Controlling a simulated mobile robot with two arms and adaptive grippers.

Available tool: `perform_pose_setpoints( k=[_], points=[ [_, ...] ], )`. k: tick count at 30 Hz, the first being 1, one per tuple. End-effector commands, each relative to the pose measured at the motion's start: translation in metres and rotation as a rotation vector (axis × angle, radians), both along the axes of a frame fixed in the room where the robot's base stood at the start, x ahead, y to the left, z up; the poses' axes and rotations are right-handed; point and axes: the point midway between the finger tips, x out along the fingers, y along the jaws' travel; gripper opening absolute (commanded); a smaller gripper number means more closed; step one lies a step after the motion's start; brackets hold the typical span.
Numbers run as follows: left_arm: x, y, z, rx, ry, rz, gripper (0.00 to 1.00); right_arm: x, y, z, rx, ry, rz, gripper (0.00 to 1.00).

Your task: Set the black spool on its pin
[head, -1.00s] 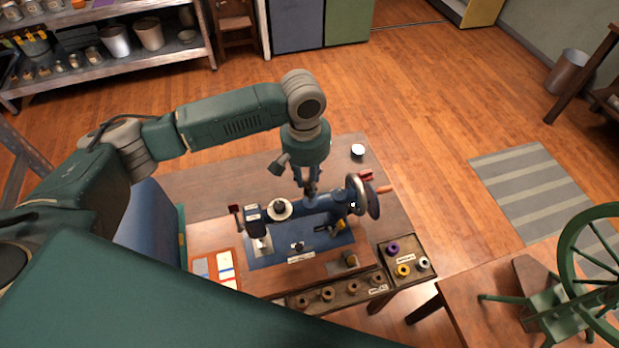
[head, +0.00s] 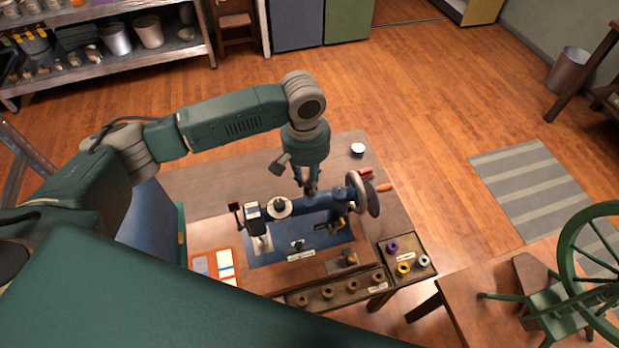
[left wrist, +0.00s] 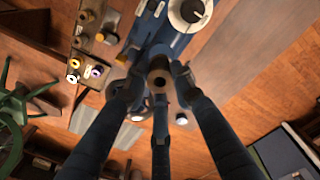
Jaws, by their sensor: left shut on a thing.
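My left gripper (head: 311,190) points straight down over the arm of the blue sewing machine (head: 318,203). In the left wrist view its fingers (left wrist: 157,88) are closed around a spool (left wrist: 159,76) with a brown end and a dark hole. This appears to be the black spool; its thread is mostly hidden by the fingers. The spool is right over or on the machine's arm; I cannot tell whether it touches. The pin is hidden beneath the gripper and spool. My right gripper is not in view.
A white disc with a black knob (head: 280,206) is left of the gripper on the machine. The handwheel (head: 364,194) is close on its right. A white round item (head: 357,150) stands at the back.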

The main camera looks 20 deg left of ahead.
Motion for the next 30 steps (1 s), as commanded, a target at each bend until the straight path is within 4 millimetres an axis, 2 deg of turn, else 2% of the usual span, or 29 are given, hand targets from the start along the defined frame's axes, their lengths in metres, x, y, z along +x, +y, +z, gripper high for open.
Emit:
perform_pose_setpoints(
  k=[18, 30],
  points=[
    [0.000, 0.000, -0.019, -0.001, 0.000, -0.001, 0.12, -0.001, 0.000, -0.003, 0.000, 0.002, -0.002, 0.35],
    [0.000, 0.000, -0.020, 0.000, 0.000, 0.000, 0.12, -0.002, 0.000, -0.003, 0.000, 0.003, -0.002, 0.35]
  ],
)
